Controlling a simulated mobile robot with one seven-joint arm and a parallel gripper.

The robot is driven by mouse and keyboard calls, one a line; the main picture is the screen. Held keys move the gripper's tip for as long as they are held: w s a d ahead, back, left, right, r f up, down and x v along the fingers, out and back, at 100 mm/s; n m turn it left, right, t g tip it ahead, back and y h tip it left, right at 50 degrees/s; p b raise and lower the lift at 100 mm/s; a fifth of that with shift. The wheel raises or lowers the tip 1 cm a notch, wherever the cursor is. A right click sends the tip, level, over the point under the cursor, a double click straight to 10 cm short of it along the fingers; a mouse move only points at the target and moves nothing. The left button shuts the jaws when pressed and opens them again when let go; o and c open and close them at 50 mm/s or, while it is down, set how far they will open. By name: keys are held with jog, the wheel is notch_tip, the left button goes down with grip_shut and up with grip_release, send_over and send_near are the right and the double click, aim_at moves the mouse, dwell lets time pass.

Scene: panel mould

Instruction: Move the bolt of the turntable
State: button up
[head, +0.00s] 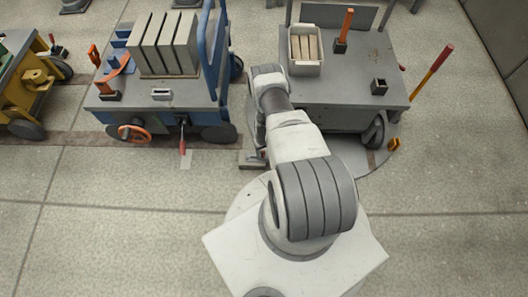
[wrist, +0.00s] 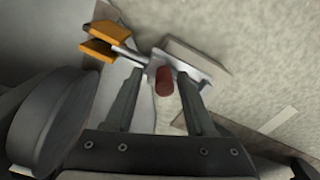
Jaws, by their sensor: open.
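The turntable (head: 350,153) is a flat grey disc in the floor under the right-hand cart. Its bolt (wrist: 125,50) shows in the wrist view as a grey metal rod with a red handle (wrist: 163,82). Two orange lugs (wrist: 100,40) stand at the rod's far left end, and a pale grey block (wrist: 195,62) is at its right. My gripper (wrist: 158,75) is open, with one finger on each side of the red handle. I cannot tell whether either finger touches it. In the head view my arm hides most of the gripper and bolt.
The right-hand cart (head: 335,90) stands on the turntable, close beside my arm. A blue and grey cart (head: 190,95) with upright panels is to the left. A red and yellow lever (head: 433,70) leans out at the right. The front floor (head: 100,220) is clear.

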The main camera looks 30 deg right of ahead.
notch_tip(320, 180, up, 17)
jog(key=p, duration=0.7)
jog(key=shift+r, duration=0.2)
